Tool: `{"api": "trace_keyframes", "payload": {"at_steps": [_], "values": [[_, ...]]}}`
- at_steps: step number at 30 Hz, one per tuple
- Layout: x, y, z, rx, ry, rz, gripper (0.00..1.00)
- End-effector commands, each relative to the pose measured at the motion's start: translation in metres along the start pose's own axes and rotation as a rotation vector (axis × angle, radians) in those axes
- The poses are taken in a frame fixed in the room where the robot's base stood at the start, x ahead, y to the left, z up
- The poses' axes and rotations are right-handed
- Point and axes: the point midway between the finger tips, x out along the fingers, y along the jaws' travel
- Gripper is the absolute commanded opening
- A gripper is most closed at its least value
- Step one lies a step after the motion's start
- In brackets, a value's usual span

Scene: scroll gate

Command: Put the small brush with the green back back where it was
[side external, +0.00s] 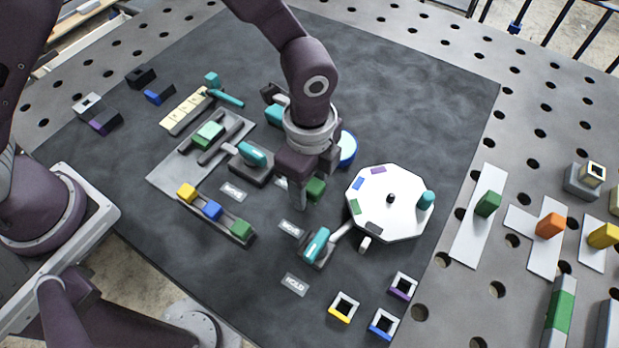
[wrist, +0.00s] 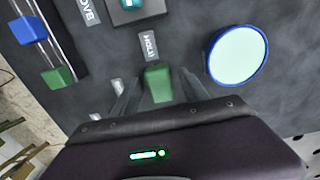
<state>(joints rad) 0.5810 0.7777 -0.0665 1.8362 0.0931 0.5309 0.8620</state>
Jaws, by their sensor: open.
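A green block (side external: 315,189) is at my gripper (side external: 311,192), low over the dark mat. In the wrist view the green block (wrist: 158,84) lies between the two fingers of my gripper (wrist: 158,76), with gaps on both sides. The fingers are apart. Whether this block is the back of the small brush cannot be told; no bristles show. Another green block (side external: 488,204) stands on a white strip at the right. A third green block (side external: 240,229) sits at the end of a rail and shows in the wrist view (wrist: 57,77).
A white octagonal turntable (side external: 385,218) with a teal knob stands right of my gripper. A blue-rimmed disc (side external: 348,150) is behind it. A teal-handled switch (side external: 316,245) is in front. Square rings (side external: 343,306) lie near the front edge. The mat's back right is clear.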

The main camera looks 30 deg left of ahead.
Motion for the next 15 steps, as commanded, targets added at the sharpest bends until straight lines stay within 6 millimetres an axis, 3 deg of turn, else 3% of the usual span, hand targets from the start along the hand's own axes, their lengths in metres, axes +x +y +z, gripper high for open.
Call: {"api": "trace_keyframes", "payload": {"at_steps": [4, 12, 15], "values": [[-0.018, -0.001, -0.001, 0.000, 0.003, -0.004, 0.52], [-0.091, -0.001, -0.001, 0.000, 0.004, -0.005, 0.52], [-0.109, -0.001, -0.001, 0.000, 0.002, -0.003, 0.52]]}}
